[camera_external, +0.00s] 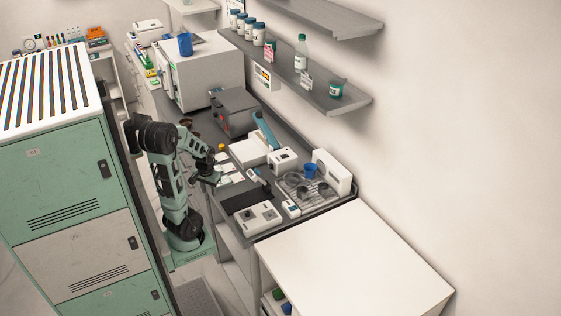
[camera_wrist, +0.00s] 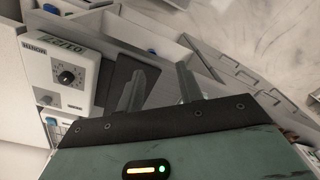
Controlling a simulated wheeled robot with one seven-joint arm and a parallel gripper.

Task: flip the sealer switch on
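I cannot tell for sure which device is the sealer, and no switch can be made out clearly. A white device with a blue raised arm (camera_external: 265,130) stands on the counter, beyond my gripper. In the wrist view, a white box with a round black dial (camera_wrist: 68,75) and a printed label is at the left, beside my fingers. My gripper (camera_external: 213,176) is over the counter's near edge in the external view. In the wrist view my gripper (camera_wrist: 160,80) has its two fingers apart, with nothing between them. It points down past the dial box.
A black mat (camera_external: 241,198) and a white instrument (camera_external: 258,217) lie near the front of the counter. A wire tray (camera_external: 303,187) with a blue cup (camera_external: 310,171) is at the right. A grey box (camera_external: 234,111) stands behind. Green lockers (camera_external: 65,170) stand close at the left.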

